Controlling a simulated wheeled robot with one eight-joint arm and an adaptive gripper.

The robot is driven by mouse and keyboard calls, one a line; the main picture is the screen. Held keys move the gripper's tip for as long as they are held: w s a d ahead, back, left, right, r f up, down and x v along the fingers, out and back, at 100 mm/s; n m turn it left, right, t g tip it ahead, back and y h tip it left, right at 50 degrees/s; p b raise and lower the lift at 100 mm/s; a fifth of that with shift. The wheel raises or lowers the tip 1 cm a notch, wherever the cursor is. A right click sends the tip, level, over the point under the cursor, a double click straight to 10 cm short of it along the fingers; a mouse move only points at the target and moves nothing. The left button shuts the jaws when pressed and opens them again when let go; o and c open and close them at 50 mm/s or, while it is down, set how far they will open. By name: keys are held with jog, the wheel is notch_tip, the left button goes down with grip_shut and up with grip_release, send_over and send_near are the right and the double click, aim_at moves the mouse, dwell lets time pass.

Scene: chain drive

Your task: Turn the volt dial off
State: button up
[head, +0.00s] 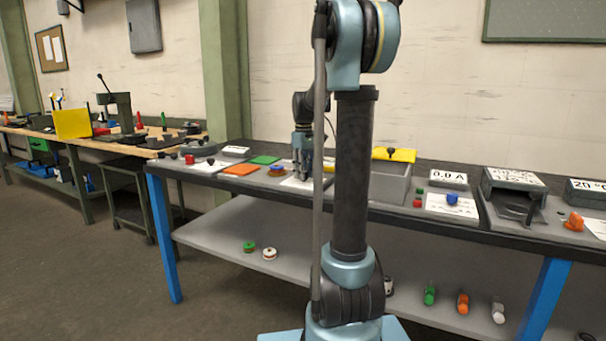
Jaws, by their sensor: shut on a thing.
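My gripper (302,172) points down at the bench, behind my own arm column. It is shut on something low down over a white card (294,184). The thing between the fingers is mostly hidden, and I cannot read its label; by its place on a card like those under the other dials, it looks to be the volt dial. I cannot see a pointer or which way it is turned. A blue dial (452,199) on another white card stands right of my arm, below a display reading 0.0 A (448,178).
Green (264,160) and orange (241,169) plates lie left of the gripper, with a blue-and-brown part (277,170) beside it. A grey bin (389,185) stands right of my column. An orange knob (573,222) is at far right. The lower shelf (215,228) holds several small parts.

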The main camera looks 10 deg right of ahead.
jog(key=shift+d, duration=0.1)
dwell(0.4)
jog(key=o, duration=1.1)
jog(key=shift+c, duration=0.2)
notch_tip(320, 180, up, 12)
jog(key=shift+f, duration=0.1)
jog(key=s+f+m, duration=0.1)
jog(key=s+f, duration=0.3)
jog(key=s, duration=0.3)
jog(key=s+f+m+t, duration=0.1)
jog(key=s+f+m, duration=0.15)
jog(key=s, duration=0.45)
jog(key=s+f, duration=0.5)
jog(key=s, duration=0.2)
jog(key=s+f+m+t, duration=0.1)
jog(key=s+f+m, duration=0.3)
jog(key=s+f, duration=1)
notch_tip(320, 180, down, 2)
jog(key=shift+f, duration=0.15)
